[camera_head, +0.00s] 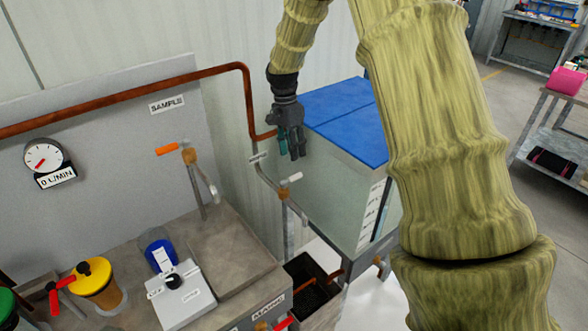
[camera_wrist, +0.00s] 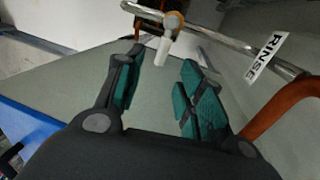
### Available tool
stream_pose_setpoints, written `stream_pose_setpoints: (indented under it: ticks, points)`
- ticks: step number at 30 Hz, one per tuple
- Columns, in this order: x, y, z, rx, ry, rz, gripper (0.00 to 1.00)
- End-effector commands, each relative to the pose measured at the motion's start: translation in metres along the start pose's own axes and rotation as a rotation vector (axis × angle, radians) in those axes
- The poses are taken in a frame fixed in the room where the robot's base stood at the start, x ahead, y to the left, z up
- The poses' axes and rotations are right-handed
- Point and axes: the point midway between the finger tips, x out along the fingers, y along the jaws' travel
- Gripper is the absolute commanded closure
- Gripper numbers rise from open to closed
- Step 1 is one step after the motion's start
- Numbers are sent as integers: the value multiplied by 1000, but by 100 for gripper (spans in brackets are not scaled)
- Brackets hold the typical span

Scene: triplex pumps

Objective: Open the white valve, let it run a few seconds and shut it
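My gripper (camera_head: 293,148) has dark fingers with green pads. Its fingers (camera_wrist: 160,85) are spread apart with nothing between them. The gripper appears apart from the handle. A RINSE tag (camera_wrist: 265,57) is on the same pipe.
A tank with a blue lid (camera_head: 345,110) stands right of the valve. An orange-handled valve (camera_head: 167,149) with a SAMPLE sign (camera_head: 167,104) is to the left. A flow gauge (camera_head: 43,156) reads near 0. A dark drain box (camera_head: 308,283) lies below the valve.

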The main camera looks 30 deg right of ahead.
Motion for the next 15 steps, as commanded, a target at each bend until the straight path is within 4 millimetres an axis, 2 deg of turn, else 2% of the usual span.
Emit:
stream_pose_setpoints:
  ticks: [9,15]
  points:
    - [51,1,0,-1,0,3,62]
    - [74,1,-1,0,0,2,62]
